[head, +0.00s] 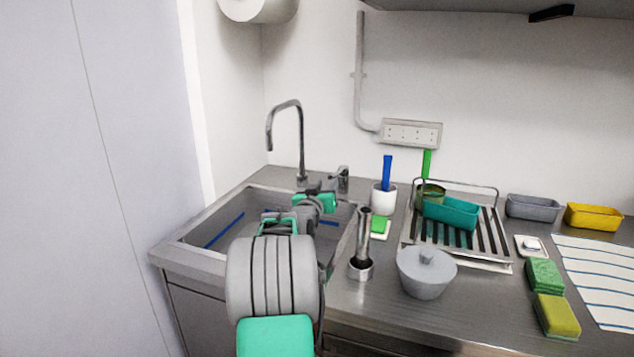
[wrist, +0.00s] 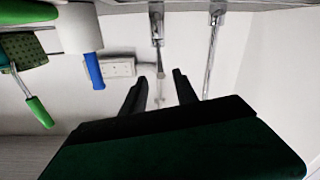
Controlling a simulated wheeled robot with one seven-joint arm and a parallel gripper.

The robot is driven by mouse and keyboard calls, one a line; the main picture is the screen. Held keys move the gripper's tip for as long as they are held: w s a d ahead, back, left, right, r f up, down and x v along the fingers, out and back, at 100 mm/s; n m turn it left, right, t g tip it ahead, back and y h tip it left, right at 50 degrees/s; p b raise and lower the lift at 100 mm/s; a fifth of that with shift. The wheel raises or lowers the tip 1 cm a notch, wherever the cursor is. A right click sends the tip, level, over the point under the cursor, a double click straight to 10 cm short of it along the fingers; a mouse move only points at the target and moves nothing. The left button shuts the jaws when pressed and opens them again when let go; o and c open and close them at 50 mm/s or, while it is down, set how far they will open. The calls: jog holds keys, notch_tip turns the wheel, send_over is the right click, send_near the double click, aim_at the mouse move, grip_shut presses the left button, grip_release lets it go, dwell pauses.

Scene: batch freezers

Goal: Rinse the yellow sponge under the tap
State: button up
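The yellow sponge (head: 557,316) lies on the counter at the front right in the head view, beside a green sponge (head: 544,275). The tap (head: 301,140) rises behind the sink (head: 180,250), with its lever (head: 343,178) just to the right. No water shows at the spout. My arm reaches over the sink, and my own links partly hide the gripper in the head view. In the wrist view, which looks upside down, my gripper (wrist: 159,76) is open and empty. Its fingers point towards the lever (wrist: 157,25), apart from it, with the tap (wrist: 212,50) to the right.
A white cup (head: 383,199) with a blue-handled tool, a green sponge (head: 379,225) on a dish and a metal cylinder stand right of the sink. A grey lidded pot (head: 426,273) and a dish rack (head: 408,235) follow. A striped cloth (head: 600,275) lies far right.

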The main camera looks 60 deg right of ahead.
aim_at(332, 177)
jog(key=d, duration=0.3)
jog(key=w+d+p, duration=0.1)
jog(key=d, duration=0.3)
jog(key=shift+w, duration=0.2)
jog(key=shift+c, duration=0.4)
grip_shut()
dwell(0.6)
